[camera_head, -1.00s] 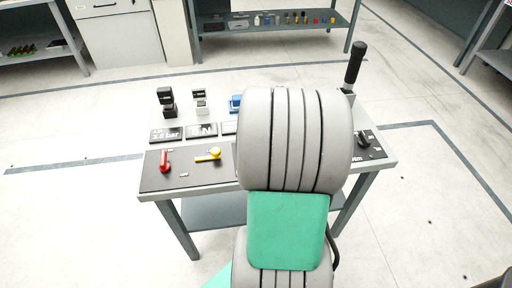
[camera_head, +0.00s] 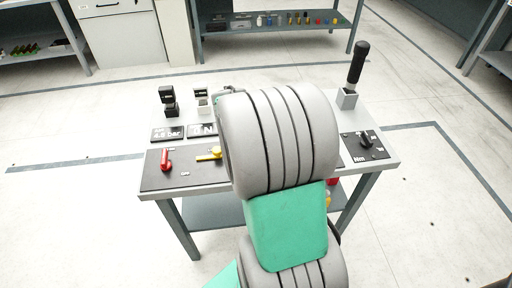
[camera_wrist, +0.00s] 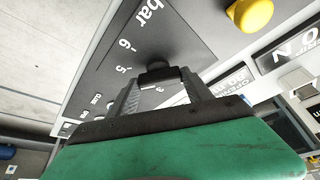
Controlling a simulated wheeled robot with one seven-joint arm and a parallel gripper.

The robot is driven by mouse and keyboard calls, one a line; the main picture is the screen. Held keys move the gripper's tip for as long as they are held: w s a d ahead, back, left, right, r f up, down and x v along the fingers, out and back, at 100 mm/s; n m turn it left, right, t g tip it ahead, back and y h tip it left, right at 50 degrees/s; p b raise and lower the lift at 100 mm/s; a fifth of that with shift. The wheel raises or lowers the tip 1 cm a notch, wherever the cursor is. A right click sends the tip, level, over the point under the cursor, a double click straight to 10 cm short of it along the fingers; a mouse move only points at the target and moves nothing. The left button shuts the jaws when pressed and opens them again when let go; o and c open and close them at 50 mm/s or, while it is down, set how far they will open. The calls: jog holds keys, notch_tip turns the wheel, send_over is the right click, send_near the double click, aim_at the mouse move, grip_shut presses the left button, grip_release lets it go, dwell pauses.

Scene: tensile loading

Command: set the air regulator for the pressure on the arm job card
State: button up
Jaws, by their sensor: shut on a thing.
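In the wrist view my gripper (camera_wrist: 165,82) is shut on a dark air regulator knob (camera_wrist: 156,72) on a grey panel marked "bar" (camera_wrist: 150,17). The numbers 6 and 5 show beside the knob; lower figures are partly hidden by the fingers. I cannot make out the knob's pointer. In the head view my arm hides the gripper and this knob. I see no readable arm job card.
A red lever (camera_head: 165,160) and a yellow lever (camera_head: 209,154) are on the console's left; the yellow one also shows in the wrist view (camera_wrist: 250,14). A black knob (camera_head: 366,140) and a tall black-handled lever (camera_head: 358,70) are on the right. A shelf of small parts (camera_head: 275,20) stands behind.

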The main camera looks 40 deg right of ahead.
jog(key=shift+m, duration=0.5)
jog(key=o, duration=1.4)
jog(key=shift+g, duration=0.3)
jog(key=shift+c, duration=0.2)
jog(key=v, duration=0.7)
jog(key=shift+r, duration=0.4)
jog(key=shift+a, duration=0.1)
